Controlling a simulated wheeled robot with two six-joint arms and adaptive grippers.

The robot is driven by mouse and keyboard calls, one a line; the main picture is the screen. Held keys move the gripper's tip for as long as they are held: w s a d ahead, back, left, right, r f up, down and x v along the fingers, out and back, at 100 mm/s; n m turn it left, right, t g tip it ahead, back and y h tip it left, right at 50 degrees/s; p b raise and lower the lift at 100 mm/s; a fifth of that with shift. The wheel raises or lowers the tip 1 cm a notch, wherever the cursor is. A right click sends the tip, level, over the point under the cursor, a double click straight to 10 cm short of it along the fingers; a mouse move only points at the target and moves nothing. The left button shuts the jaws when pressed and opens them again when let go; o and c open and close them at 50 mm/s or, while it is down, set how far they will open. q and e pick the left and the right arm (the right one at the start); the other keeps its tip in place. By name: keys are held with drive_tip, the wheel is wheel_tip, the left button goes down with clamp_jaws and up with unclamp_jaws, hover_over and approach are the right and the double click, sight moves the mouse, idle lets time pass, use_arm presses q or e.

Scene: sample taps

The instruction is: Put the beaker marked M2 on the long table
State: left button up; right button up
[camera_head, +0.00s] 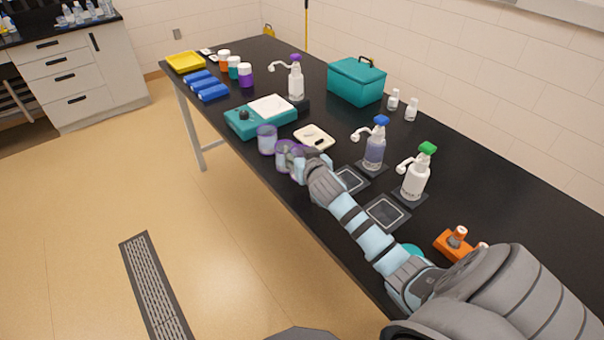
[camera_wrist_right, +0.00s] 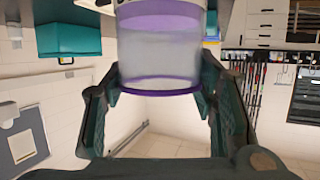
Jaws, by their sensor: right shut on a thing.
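My right gripper (camera_head: 308,165) is at the front edge of the long black table (camera_head: 310,110). It is shut on a clear beaker with purple bands (camera_head: 284,154), which fills the space between the fingers in the right wrist view (camera_wrist_right: 160,55). I cannot read a mark on this beaker, and the gripper partly hides it in the head view. I cannot tell whether its base touches the table. Another clear, purplish beaker (camera_head: 266,139) stands just beyond it, near the same edge. My left gripper is not in view.
A teal device (camera_head: 250,122) and a white tile (camera_head: 315,137) lie beyond the gripper. Blue-capped (camera_head: 375,148) and green-capped (camera_head: 415,178) tap bottles stand to its right by dark square pads (camera_head: 387,213). A teal box (camera_head: 357,82) stands at the back.

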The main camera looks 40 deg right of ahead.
wheel_tip(320, 180, down, 6)
drive_tip(key=shift+r+b, duration=0.1)
drive_tip(key=shift+b, duration=0.55)
drive_tip(key=o, duration=1.6)
drive_tip(key=p+v, duration=0.2)
drive_tip(key=v, duration=1)
